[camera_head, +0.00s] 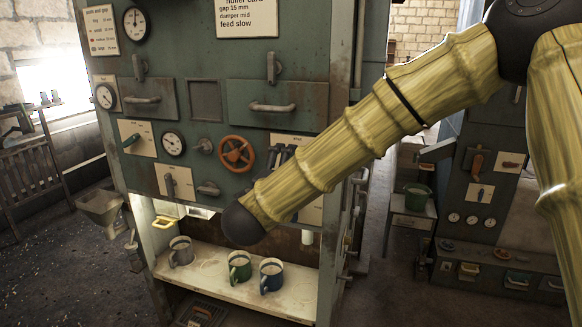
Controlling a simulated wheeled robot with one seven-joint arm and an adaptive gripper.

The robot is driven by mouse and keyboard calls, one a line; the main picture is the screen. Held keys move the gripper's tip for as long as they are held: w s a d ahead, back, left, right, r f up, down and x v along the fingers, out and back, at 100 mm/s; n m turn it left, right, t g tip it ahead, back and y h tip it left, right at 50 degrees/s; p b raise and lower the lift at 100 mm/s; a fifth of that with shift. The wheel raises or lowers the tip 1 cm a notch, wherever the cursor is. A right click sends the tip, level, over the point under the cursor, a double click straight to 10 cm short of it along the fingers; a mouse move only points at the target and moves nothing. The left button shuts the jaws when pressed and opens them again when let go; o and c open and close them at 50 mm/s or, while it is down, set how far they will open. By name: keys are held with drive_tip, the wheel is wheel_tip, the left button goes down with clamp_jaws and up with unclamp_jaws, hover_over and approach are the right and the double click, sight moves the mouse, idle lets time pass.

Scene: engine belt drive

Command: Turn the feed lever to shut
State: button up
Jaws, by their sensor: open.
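A green-grey machine cabinet (210,65) fills the left and middle of the view. Its front has several levers, and their labels are too small to read, so I cannot tell which is the feed lever. A green-handled lever (131,141) sits tilted on a white plate at the left. A grey lever (170,185) hangs down on a white plate below it. Dark upright levers (278,157) stand on a plate right of the wheel, partly behind my arm. My arm crosses from the upper right to a dark rounded joint in front of the cabinet. My gripper is not in view.
A shelf (208,272) below holds a grey mug (181,251), a green mug (239,266) and a blue mug (271,275). A card (247,17) reads "feed slow". Another cabinet (480,190) stands at right.

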drive_tip(key=v, duration=0.8)
idle(1.2)
